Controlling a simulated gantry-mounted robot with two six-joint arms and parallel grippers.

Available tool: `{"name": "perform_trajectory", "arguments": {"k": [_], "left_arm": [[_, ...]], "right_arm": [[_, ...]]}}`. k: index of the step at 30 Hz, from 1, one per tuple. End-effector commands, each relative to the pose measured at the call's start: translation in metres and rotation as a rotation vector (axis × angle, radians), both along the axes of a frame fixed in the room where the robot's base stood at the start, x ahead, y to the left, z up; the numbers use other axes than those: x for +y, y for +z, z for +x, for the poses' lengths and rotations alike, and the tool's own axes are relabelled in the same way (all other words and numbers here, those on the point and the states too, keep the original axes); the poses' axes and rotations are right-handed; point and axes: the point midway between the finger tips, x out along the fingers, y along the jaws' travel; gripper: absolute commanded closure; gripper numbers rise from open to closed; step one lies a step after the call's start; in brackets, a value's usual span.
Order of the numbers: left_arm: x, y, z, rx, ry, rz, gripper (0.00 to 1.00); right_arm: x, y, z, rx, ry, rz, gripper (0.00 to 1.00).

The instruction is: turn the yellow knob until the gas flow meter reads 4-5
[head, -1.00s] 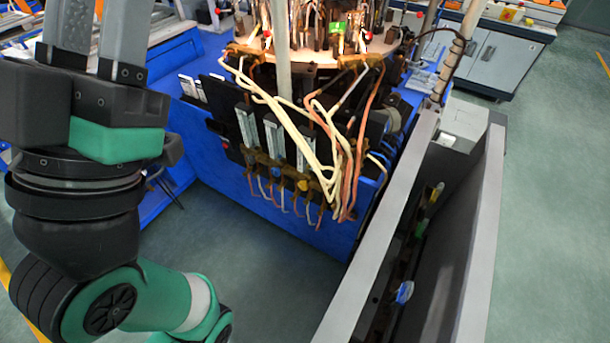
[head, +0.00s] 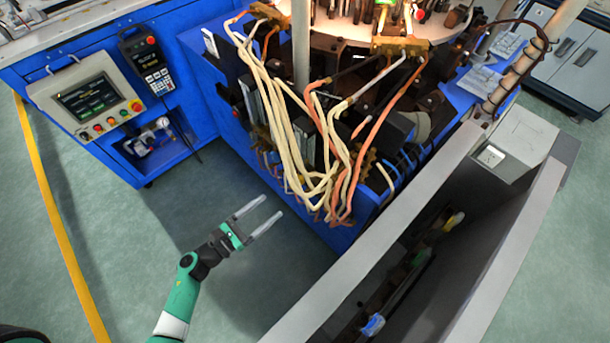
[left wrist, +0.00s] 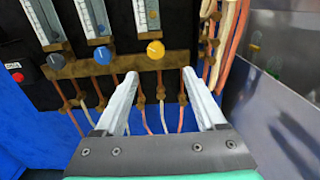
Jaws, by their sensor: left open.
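In the head view my left gripper (head: 262,216) hangs over the floor in front of the blue machine. Hoses hide the yellow knob there. My right gripper is not in view.
Cream and orange hoses (head: 292,150) hang in front of the flow meters. A grey metal panel (head: 375,240) stands to the right. A control panel (head: 90,97) is on the blue cabinet at left. The floor (head: 130,240) between is clear.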

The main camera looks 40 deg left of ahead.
Motion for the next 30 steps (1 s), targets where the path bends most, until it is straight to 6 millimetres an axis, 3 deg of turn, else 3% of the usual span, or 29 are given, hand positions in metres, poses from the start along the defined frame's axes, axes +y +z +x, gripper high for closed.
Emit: {"name": "perform_trajectory", "arguments": {"k": [8, 21, 30], "left_arm": [[0.004, 0.002, 0.015, -0.009, 0.005, 0.006, 0.28], [0.001, 0.002, 0.104, -0.010, 0.005, 0.005, 0.28], [0.000, 0.004, 0.118, -0.008, 0.008, 0.003, 0.28]], "right_arm": [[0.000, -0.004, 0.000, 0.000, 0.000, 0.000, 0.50], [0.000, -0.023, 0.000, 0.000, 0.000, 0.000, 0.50], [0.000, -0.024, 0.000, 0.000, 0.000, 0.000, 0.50]]}}
